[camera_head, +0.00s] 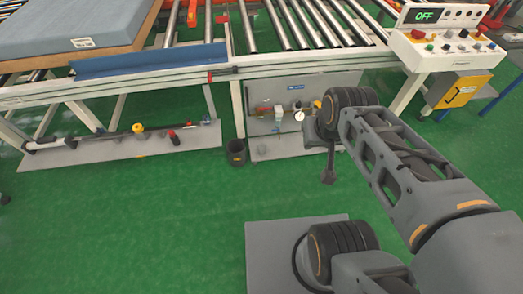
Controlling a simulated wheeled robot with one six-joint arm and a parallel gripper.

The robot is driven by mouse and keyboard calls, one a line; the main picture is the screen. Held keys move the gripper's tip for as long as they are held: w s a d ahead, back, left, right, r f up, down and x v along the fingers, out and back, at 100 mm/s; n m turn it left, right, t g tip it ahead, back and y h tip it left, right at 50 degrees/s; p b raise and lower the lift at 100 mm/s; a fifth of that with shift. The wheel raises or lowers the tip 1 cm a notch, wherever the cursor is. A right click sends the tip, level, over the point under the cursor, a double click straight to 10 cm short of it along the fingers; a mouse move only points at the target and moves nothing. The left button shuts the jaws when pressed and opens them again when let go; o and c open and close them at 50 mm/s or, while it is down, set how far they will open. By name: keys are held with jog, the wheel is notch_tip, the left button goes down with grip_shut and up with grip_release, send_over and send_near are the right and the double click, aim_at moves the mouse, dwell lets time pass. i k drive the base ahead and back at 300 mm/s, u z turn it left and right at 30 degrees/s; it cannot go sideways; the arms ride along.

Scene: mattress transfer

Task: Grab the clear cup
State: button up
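A small, pale, see-through shape that looks like the clear cup (262,151) stands low on the grey lower plate under the conveyor, just right of a dark round bin. It is small and faint in this view. My gripper (327,178) hangs down at the end of my arm, to the right of the cup in the picture and apart from it. The gripper is small and dark, and its fingers cannot be made out. I cannot tell whether it is open or shut.
The dark bin (237,152) stands close beside the cup. Behind are a panel with gauge and valves (292,98) and the conveyor's frame. A control box (444,45) reading OFF is at upper right; a mattress (75,25) lies upper left. Green floor (150,220) in front is clear.

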aim_at(262, 147)
jog(key=z, duration=0.55)
jog(key=i, duration=1.4)
jog(key=u, duration=3.1)
